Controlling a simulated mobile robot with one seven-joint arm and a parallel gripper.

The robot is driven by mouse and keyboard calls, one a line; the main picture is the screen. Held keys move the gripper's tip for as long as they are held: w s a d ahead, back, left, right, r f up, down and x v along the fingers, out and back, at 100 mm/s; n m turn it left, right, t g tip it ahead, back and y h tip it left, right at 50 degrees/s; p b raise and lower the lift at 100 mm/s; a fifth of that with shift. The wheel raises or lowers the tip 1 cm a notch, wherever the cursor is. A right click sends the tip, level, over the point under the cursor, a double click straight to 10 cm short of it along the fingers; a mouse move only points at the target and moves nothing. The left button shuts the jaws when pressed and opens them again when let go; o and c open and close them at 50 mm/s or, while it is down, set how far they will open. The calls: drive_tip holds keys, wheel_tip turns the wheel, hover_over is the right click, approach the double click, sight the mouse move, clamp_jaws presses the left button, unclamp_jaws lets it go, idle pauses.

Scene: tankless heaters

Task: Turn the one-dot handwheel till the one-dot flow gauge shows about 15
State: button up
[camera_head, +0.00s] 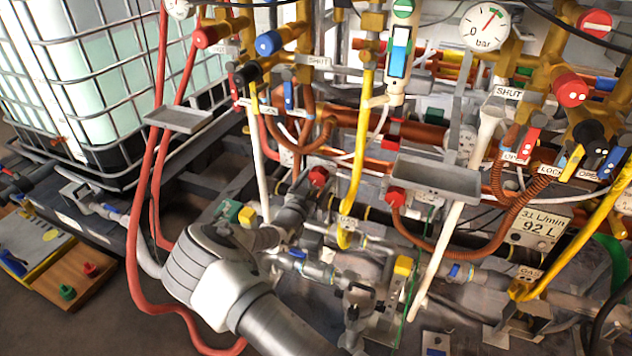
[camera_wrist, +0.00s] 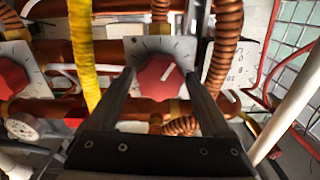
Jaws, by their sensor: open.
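In the wrist view, a red handwheel (camera_wrist: 158,77) with a white pointer line sits on a pale square plate with tick marks. My gripper (camera_wrist: 162,82) is open, with one finger on each side of this wheel; contact cannot be told. In the head view, my gripper (camera_head: 303,195) is beside a red wheel (camera_head: 319,177), probably the same one. A second red wheel (camera_head: 396,198) is to its right; one also shows at left in the wrist view (camera_wrist: 12,78). No one-dot mark is legible. A display (camera_head: 541,226) reads 3.1 L/min and 92 L.
A bar gauge (camera_head: 485,26) is at the upper right. A yellow hose (camera_wrist: 83,60) and copper corrugated hoses (camera_wrist: 224,50) run close to my fingers. A grey tray (camera_head: 437,177) juts out right of the gripper. A caged white tank (camera_head: 95,75) stands at left.

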drive_tip(key=c, duration=1.1)
drive_tip(key=m+b, duration=0.2)
drive_tip(key=b, duration=0.1)
drive_tip(key=shift+d+f+m, duration=0.1)
drive_tip(key=shift+f+m, duration=0.2)
drive_tip(key=shift+m, duration=0.1)
drive_tip(key=shift+r+m+b, duration=0.1)
drive_tip(key=shift+m+b, duration=0.8)
drive_tip(key=shift+b, duration=0.05)
drive_tip(key=shift+r+m, duration=0.15)
drive_tip(key=shift+m, duration=0.35)
drive_tip(key=o, duration=1.1)
